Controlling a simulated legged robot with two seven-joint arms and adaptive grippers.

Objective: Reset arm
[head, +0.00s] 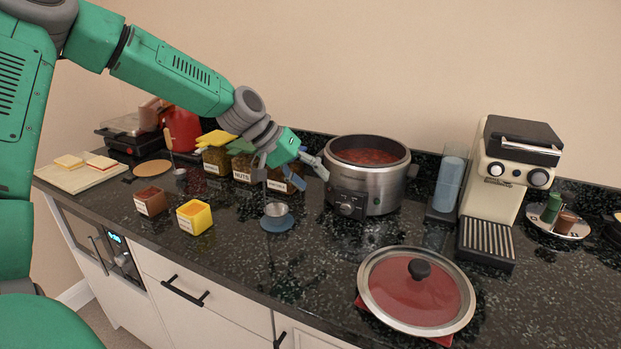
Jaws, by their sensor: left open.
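My left arm reaches in from the left over the counter. My left gripper (292,172) is open, above the counter between the labelled jars and the slow cooker. It holds nothing that I can see. Its fingers are close to the left side of the slow cooker (383,196), and I cannot tell whether they touch it. My right gripper is not in view.
A lid (417,290) lies at the front right. A coffee machine (505,170) stands at the back right.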

